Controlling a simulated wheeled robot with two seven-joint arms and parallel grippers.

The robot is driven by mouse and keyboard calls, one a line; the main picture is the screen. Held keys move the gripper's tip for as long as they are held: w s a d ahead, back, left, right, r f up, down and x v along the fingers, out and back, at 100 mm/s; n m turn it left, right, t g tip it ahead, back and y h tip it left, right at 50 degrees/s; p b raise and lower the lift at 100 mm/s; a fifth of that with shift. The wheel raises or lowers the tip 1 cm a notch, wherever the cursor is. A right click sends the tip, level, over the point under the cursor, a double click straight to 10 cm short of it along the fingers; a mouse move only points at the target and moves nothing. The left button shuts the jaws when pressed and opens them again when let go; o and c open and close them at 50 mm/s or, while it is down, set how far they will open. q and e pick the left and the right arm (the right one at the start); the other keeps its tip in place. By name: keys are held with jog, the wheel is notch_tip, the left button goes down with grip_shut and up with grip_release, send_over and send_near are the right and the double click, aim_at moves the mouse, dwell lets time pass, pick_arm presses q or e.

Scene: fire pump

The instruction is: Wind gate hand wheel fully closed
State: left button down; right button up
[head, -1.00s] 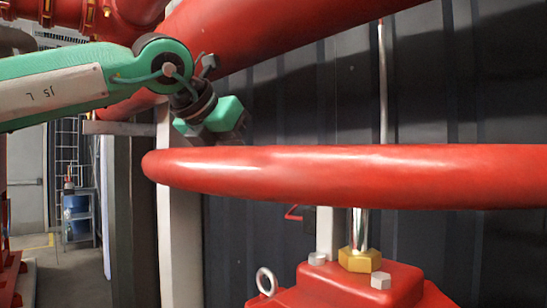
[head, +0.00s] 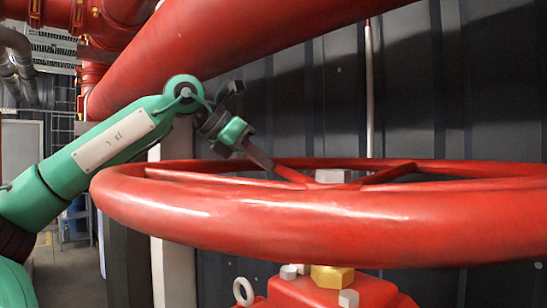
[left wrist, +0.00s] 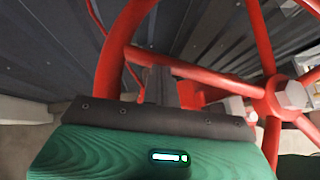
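The red hand wheel (head: 300,215) fills the middle and right of the head view, lying roughly level, with its spokes and pale hub nut (head: 333,176) visible. My left gripper (head: 262,160) is at the wheel's far-left part, fingers pointing down-right towards a spoke. In the left wrist view, the narrow dark fingers (left wrist: 157,86) are together at the middle of the palm and overlap a spoke (left wrist: 195,72) of the wheel. I cannot tell whether they touch it. The hub nut also shows at the right (left wrist: 291,94). My right gripper is out of view.
A thick red pipe (head: 230,55) runs diagonally above my left arm. A dark ribbed wall (head: 420,110) stands behind the wheel. The red valve body (head: 330,292) with a brass nut (head: 332,276) sits below the wheel. Open floor shows at the lower left.

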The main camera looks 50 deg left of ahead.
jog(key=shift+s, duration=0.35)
pick_arm(q)
jog(key=shift+w, duration=0.1)
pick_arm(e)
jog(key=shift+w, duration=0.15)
